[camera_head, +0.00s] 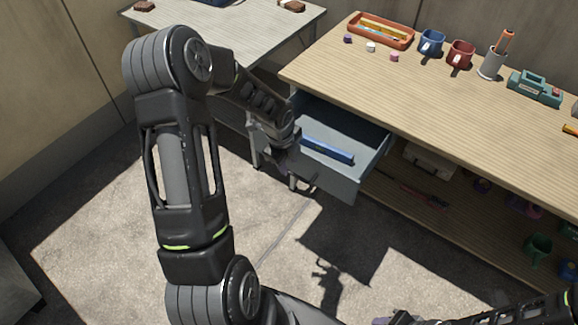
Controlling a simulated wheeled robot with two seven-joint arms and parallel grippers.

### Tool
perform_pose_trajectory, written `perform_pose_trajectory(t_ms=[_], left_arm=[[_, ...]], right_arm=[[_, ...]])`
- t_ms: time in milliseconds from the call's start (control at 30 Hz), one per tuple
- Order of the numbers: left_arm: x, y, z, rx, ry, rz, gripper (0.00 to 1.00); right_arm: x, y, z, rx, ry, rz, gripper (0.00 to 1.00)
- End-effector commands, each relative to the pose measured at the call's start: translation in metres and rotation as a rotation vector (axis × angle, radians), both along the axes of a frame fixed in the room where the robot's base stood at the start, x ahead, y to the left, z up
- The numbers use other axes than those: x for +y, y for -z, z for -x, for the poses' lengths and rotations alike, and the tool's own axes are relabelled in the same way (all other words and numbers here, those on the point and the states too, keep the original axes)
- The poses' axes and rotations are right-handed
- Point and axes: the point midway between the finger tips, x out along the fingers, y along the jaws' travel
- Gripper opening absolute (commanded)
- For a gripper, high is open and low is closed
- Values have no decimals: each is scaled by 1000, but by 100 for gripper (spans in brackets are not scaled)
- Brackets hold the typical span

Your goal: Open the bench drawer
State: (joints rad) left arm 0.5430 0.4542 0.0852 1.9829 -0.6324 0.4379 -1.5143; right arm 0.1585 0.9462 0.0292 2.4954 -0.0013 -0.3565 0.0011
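The bench drawer (342,178) is grey and stands pulled out from under the left end of the wooden-topped bench (440,105). Its inside shows, with a blue box-like object (327,149) lying in it. My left gripper (283,163) is at the left part of the drawer's front, seen from above and behind. My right gripper (392,320) shows only in part at the bottom edge, away from the drawer.
A grey table (230,35) stands at the back left. A lower shelf holds several items. The floor before the drawer is clear.

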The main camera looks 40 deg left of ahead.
Motion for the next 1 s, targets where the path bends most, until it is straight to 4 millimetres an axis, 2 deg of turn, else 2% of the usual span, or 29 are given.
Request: perform_pose_trajectory(t_ms=[33,133,300,867,1000], left_arm=[[1,-11,1,-4,0,-2,32],[1,-27,4,-3,0,-2,32],[0,-41,8,-1,0,0,32],[-1,-43,8,0,0,1,32],[-13,-35,8,0,-25,27,32]], right_arm=[[0,-1,0,0,0,0,36],[0,-2,0,0,0,0,36],[0,-2,0,0,0,0,36],[0,-2,0,0,0,0,36],[0,-2,0,0,0,0,36]])
